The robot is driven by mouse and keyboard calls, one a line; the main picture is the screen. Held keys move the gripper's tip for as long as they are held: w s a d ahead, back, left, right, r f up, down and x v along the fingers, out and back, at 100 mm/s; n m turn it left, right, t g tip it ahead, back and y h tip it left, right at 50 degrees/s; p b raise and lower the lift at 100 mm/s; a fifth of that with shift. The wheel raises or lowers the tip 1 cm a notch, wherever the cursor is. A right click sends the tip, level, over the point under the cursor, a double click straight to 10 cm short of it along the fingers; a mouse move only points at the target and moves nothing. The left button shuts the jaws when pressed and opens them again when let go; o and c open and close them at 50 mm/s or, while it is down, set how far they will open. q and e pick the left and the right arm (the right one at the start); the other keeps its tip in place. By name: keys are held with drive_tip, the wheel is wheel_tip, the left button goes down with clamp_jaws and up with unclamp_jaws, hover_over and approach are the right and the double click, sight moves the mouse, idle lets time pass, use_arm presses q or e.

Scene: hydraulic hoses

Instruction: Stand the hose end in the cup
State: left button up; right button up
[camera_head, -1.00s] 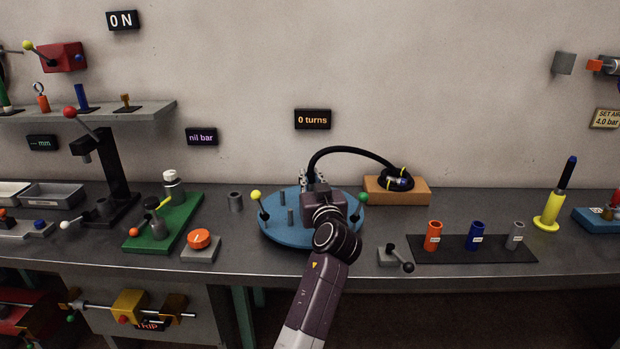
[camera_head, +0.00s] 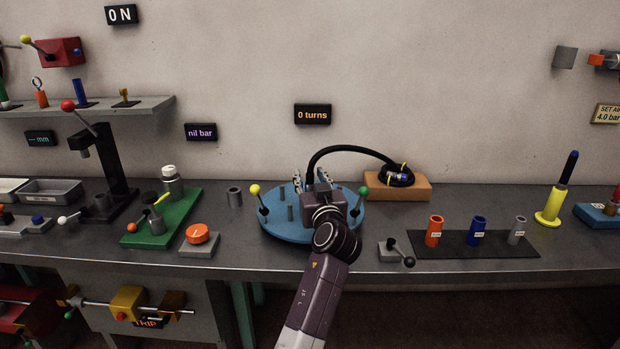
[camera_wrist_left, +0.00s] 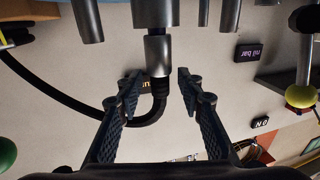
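A black hose (camera_head: 348,149) arches from the coil on the wooden block to the blue turntable (camera_head: 280,232). In the left wrist view, its end with a grey metal fitting (camera_wrist_left: 158,50) points at a wider grey cup (camera_wrist_left: 155,12) on the turntable. A blue band shows between fitting and cup; I cannot tell how deep the end sits. My left gripper (camera_head: 311,179) is open above the turntable. In the left wrist view its fingers (camera_wrist_left: 159,82) stand apart on both sides of the hose, with gaps. My arm hides the cup in the head view. My right gripper is not in view.
Grey pegs (camera_head: 290,213) and levers with yellow (camera_head: 255,189) and green (camera_head: 362,191) knobs stand on the turntable. The wooden block (camera_head: 415,188) is behind right. Orange (camera_head: 434,232), blue (camera_head: 475,232) and grey (camera_head: 517,231) cups stand on a dark mat at right.

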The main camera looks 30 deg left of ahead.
use_arm(q)
drive_tip(key=v, duration=0.8)
drive_tip(key=shift+d+f, duration=0.15)
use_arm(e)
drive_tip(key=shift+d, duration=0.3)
use_arm(q)
drive_tip(key=x, duration=0.7)
drive_tip(key=shift+w+a, duration=0.2)
drive_tip(key=shift+a, duration=0.1)
drive_tip(key=shift+w+a+r, duration=0.25)
drive_tip(key=shift+r, duration=0.05)
drive_tip(key=shift+s+d+r+p, duration=0.1)
drive_tip(key=shift+r+p, duration=0.4)
drive_tip(key=shift+p, duration=0.15)
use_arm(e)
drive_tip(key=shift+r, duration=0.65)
